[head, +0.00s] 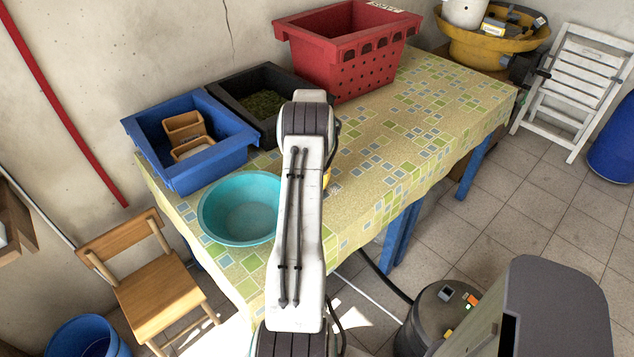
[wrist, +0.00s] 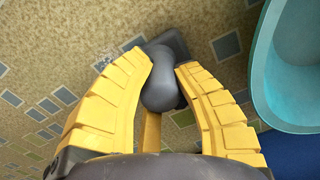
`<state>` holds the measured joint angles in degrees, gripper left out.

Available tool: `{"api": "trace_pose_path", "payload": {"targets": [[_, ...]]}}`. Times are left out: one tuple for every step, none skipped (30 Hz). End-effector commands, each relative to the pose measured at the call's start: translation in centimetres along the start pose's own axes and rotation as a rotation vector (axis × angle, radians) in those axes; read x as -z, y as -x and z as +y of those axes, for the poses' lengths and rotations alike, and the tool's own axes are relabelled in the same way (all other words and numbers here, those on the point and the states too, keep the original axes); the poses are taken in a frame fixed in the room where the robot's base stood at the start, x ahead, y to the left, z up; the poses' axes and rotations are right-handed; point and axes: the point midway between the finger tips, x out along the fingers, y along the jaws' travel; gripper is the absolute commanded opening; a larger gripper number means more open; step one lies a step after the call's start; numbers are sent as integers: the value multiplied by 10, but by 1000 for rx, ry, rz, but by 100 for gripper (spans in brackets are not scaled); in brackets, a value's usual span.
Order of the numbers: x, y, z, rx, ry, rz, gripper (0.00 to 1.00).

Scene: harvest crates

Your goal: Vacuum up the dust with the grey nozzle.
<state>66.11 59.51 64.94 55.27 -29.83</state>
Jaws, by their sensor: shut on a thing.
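The grey nozzle (wrist: 160,88) is between the yellow fingers of my gripper (wrist: 163,72) in the wrist view, and the gripper is shut on it. The nozzle's darker flat end lies beyond the fingertips, close over the patterned tablecloth; I cannot tell whether it touches. A faint pale speckled patch, which looks like the dust (wrist: 107,60), is on the cloth left of the nozzle. A small pale patch of dust (head: 335,188) also shows beside my arm in the head view. There, my arm hides the nozzle and nearly all of my gripper (head: 327,178).
A turquoise basin (head: 240,232) stands close by on the table (head: 400,145). A blue crate (head: 185,180), a black crate (head: 235,97) and a red crate (head: 330,60) line the wall side. A dark hose (head: 382,284) runs to a canister (head: 425,318) on the floor. The table's right part is clear.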

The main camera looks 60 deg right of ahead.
Motion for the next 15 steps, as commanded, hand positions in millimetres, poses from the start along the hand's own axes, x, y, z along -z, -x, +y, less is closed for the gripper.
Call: {"api": "trace_pose_path", "payload": {"targets": [[4, 0, -1, 0, 2, 0, 0], [6, 0, -2, 0, 2, 1, 0], [9, 0, -3, 0, 2, 0, 0], [11, 0, -3, 0, 2, 0, 0], [13, 0, -4, 0, 2, 0, 0], [16, 0, -5, 0, 1, 1, 0], [18, 0, -5, 0, 1, 0, 0], [20, 0, -6, 0, 1, -1, 0], [23, 0, -6, 0, 1, 0, 0], [24, 0, -7, 0, 1, 0, 0], [26, 1, -7, 0, 1, 0, 0], [27, 0, -8, 0, 1, 0, 0], [28, 0, -8, 1, 1, -1, 0], [29, 0, -8, 1, 1, -1, 0], [30, 0, -8, 0, 1, 0, 0]]}}
